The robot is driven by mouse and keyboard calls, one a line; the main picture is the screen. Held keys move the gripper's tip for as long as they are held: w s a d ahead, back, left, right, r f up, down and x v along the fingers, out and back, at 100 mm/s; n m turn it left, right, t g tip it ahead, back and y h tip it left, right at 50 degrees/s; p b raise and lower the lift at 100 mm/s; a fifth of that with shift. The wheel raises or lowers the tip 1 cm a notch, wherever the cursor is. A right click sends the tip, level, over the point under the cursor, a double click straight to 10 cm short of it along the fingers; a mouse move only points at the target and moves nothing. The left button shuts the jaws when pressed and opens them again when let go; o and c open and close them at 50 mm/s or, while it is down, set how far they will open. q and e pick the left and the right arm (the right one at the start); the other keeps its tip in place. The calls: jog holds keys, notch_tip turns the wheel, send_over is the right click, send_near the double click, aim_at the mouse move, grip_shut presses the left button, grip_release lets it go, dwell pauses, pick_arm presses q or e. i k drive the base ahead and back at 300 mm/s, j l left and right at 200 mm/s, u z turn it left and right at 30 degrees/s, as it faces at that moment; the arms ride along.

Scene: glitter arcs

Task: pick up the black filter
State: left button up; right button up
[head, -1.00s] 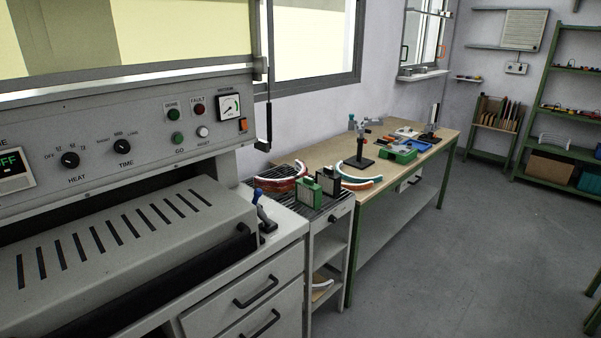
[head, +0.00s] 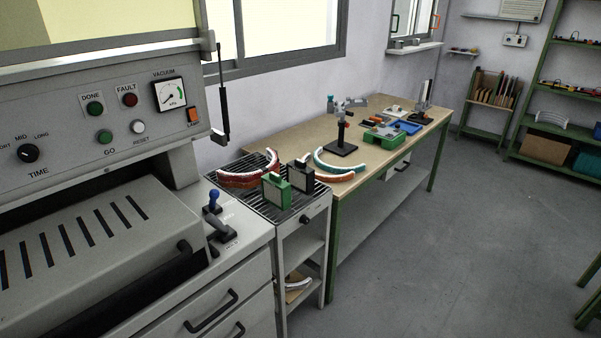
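A black box-shaped piece with a light top edge, which looks like the black filter (head: 301,177), stands upright on the slatted rack top of a small grey cart. A similar green piece (head: 276,192) stands just in front of it and to its left, close beside it. Neither of my grippers shows in the head view.
Red and white arcs (head: 248,174) lie on the rack (head: 248,200) behind the filters. Teal and orange arcs (head: 338,168) lie at the wooden bench's near end. A grey machine (head: 85,240) fills the left. The floor (head: 440,240) at right is clear.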

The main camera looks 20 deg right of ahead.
aim_at(302, 178)
jog(key=i+l+u, duration=0.1)
jog(key=l, duration=0.3)
jog(key=i+l+u, duration=0.1)
jog(key=l, duration=0.35)
jog(key=i+l+u, duration=0.1)
jog(key=l, duration=0.35)
jog(key=i+l+u, duration=0.1)
jog(key=l, duration=0.35)
jog(key=i, duration=0.1)
